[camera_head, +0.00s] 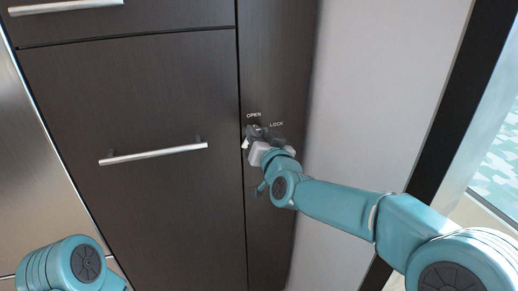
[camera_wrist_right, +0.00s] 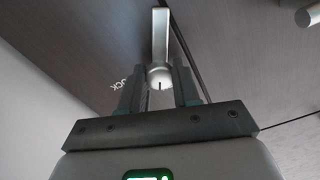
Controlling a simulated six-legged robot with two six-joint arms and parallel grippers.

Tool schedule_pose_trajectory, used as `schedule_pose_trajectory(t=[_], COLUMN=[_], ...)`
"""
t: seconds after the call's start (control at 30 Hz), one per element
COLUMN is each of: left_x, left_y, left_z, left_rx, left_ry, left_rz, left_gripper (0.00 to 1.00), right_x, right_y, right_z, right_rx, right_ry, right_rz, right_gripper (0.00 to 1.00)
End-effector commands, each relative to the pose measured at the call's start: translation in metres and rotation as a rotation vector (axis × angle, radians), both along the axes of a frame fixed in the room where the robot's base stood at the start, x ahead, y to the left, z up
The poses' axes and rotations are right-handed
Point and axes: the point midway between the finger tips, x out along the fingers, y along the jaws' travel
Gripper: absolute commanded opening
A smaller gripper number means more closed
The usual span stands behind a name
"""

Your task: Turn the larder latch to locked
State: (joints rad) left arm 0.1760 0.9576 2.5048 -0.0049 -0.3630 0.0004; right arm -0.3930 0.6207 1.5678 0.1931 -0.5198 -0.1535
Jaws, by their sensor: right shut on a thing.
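The larder latch is a small metal lever with a round hub (camera_wrist_right: 160,77) on the dark tall panel, just below the OPEN and LOCK labels. In the wrist view its bar runs from the hub to the top of the picture. My right gripper (camera_wrist_right: 160,92) is shut on the latch, with one dark finger on each side of the hub. In the head view my right gripper (camera_head: 267,141) hides most of the latch. I cannot tell exactly which label the lever is turned to. My left gripper is out of view; only a left arm link shows at the lower left.
The OPEN label (camera_head: 253,115) is upper left of the LOCK label (camera_head: 276,125). A wide dark drawer front with a bar handle (camera_head: 153,154) is left of the latch panel. A pale wall (camera_head: 365,90) and a dark-framed window (camera_head: 500,155) are on the right.

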Motion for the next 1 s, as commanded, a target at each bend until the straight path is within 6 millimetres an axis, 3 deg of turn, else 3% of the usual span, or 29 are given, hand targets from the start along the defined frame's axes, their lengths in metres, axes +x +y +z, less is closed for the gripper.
schedule_pose_trajectory(t=[0.03,0.4,1.0], left_x=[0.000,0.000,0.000], left_y=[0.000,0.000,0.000], left_z=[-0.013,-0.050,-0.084], left_rx=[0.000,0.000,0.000], left_ry=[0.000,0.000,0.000], left_rz=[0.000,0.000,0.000], left_gripper=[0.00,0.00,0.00], right_x=[0.000,0.000,0.000], right_y=[0.000,0.000,0.000], right_z=[-0.006,-0.004,-0.002], right_rx=[0.043,0.379,0.855], right_ry=[0.012,0.122,0.279], right_rz=[0.000,0.001,0.001], right_gripper=[0.01,0.01,0.01])
